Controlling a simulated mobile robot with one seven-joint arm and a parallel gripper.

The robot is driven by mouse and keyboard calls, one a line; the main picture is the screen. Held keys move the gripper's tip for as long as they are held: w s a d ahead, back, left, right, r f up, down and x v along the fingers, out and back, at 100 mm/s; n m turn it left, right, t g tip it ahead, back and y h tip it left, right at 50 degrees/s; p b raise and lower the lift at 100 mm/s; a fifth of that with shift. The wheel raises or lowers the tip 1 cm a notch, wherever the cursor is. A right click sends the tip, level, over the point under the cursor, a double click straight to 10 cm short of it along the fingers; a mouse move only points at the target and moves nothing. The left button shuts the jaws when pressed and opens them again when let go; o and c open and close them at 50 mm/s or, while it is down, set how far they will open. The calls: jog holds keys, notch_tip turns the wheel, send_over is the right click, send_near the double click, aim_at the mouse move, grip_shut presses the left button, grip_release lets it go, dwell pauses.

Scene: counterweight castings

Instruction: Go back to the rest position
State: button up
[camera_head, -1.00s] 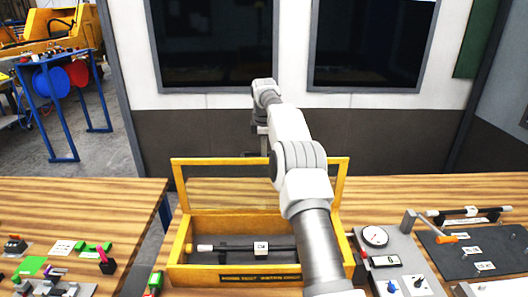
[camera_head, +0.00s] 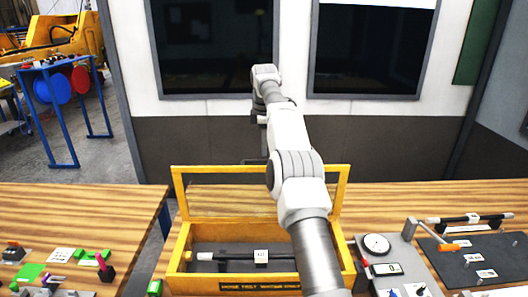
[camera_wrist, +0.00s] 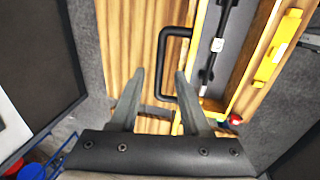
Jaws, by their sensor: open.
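My gripper (camera_wrist: 159,76) is open and empty, with its two dark fingers spread in the wrist view. A black lid handle (camera_wrist: 168,34) shows just beyond the fingertips; I cannot tell how far apart they are in depth. In the head view my arm reaches forward over a yellow-framed wooden case (camera_head: 181,250). Its clear-panelled lid (camera_head: 343,196) stands raised at the back. A dark bar with a pale end and a white tag (camera_head: 260,256) lies inside the case. My arm hides the case's right part.
A gauge panel (camera_head: 396,262) and a dark mat (camera_head: 457,262) with another bar are at the right. Small coloured parts (camera_head: 92,258) lie on the left table. A wall with dark windows (camera_head: 215,45) stands behind. A gap separates the two tables.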

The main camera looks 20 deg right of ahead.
jog(key=shift+s+r, duration=0.15)
jog(key=shift+r, duration=0.25)
jog(key=s+a+r+m+t+b, duration=0.1)
jog(key=s+a+r+m+b, duration=0.15)
jog(key=s+a+r, duration=0.5)
jog(key=s+a+r+m+t+b, duration=0.15)
jog(key=s+r+m, duration=0.25)
jog(key=s, duration=0.7)
jog(key=s+a+f+m+b, duration=0.1)
jog(key=s+f+m, duration=0.1)
jog(key=s+f, duration=0.3)
jog(key=s+a+f+m+b, duration=0.1)
jog(key=s+f+m, duration=0.2)
jog(key=s, duration=1)
jog(key=s+a+f+m+t+b, duration=0.1)
jog(key=s+a+f+m, duration=0.1)
jog(key=s+f, duration=0.5)
jog(key=s+m, duration=0.1)
jog(key=s, duration=0.1)
jog(key=shift+s+f+y, duration=0.3)
jog(key=shift+s+f, duration=0.05)
jog(key=shift+a, duration=0.25)
